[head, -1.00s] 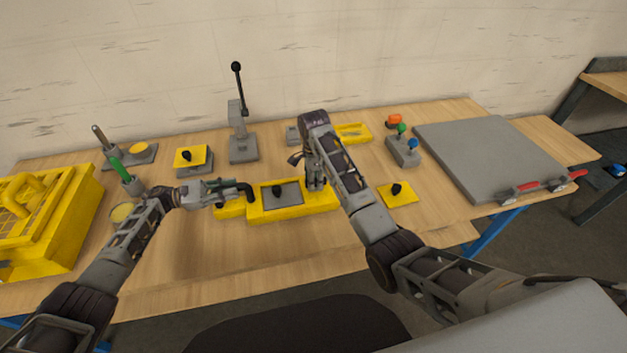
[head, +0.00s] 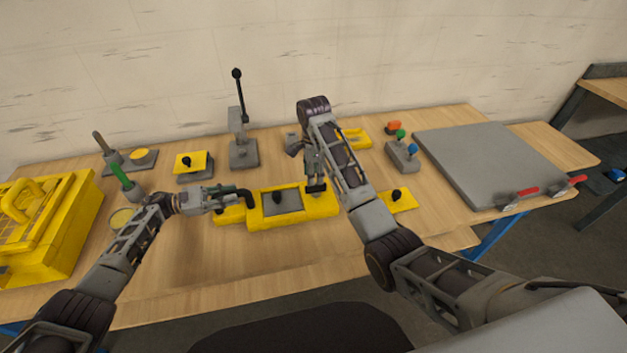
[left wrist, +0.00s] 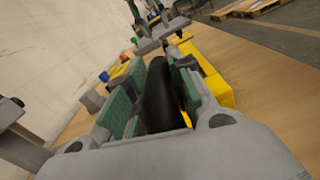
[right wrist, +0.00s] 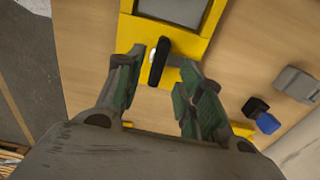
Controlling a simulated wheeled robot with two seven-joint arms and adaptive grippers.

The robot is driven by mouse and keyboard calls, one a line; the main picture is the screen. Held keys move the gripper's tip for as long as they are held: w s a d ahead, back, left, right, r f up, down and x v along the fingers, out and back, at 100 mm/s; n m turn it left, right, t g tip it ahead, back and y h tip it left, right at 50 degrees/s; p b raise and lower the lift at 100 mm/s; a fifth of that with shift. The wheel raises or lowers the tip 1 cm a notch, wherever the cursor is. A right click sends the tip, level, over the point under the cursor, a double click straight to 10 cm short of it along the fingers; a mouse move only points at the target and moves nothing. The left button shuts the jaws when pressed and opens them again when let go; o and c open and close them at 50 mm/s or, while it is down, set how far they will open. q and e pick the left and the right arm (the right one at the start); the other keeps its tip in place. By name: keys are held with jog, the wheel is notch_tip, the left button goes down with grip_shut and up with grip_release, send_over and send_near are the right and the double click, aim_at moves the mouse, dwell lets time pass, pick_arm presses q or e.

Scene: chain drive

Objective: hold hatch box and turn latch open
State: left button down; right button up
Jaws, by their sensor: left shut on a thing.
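The hatch box (head: 258,222) is yellow with a grey hatch panel (head: 283,203) and a small black knob, and lies near the table's front middle. My left gripper (head: 241,193) is shut on the black handle at the box's left end. That handle (left wrist: 158,95) shows between the green finger pads in the left wrist view. The black latch bar (head: 316,188) is on the box's right end. My right gripper (head: 313,178) is just above it. In the right wrist view, my open right fingers (right wrist: 160,76) stand either side of the latch (right wrist: 159,62), with visible gaps.
A yellow plate with a black knob (head: 398,200) lies right of the box. A lever stand (head: 243,150), a yellow-topped block (head: 190,162) and a button block (head: 403,156) stand behind. A yellow crate (head: 50,235) is at left. Bare tabletop lies in front of the box.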

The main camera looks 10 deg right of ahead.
pick_arm(q)
jog(key=shift+s+f, duration=0.15)
jog(key=shift+f, duration=0.2)
pick_arm(e)
jog(key=shift+r, duration=0.7)
pick_arm(q)
jog(key=c, duration=1.2)
grip_release()
jog(key=shift+a, duration=0.1)
jog(key=shift+o, duration=0.2)
jog(key=shift+r, duration=0.1)
jog(key=shift+w+r, duration=0.1)
jog(key=shift+w, duration=0.1)
jog(key=a, duration=1.2)
pick_arm(e)
jog(key=shift+r, duration=0.1)
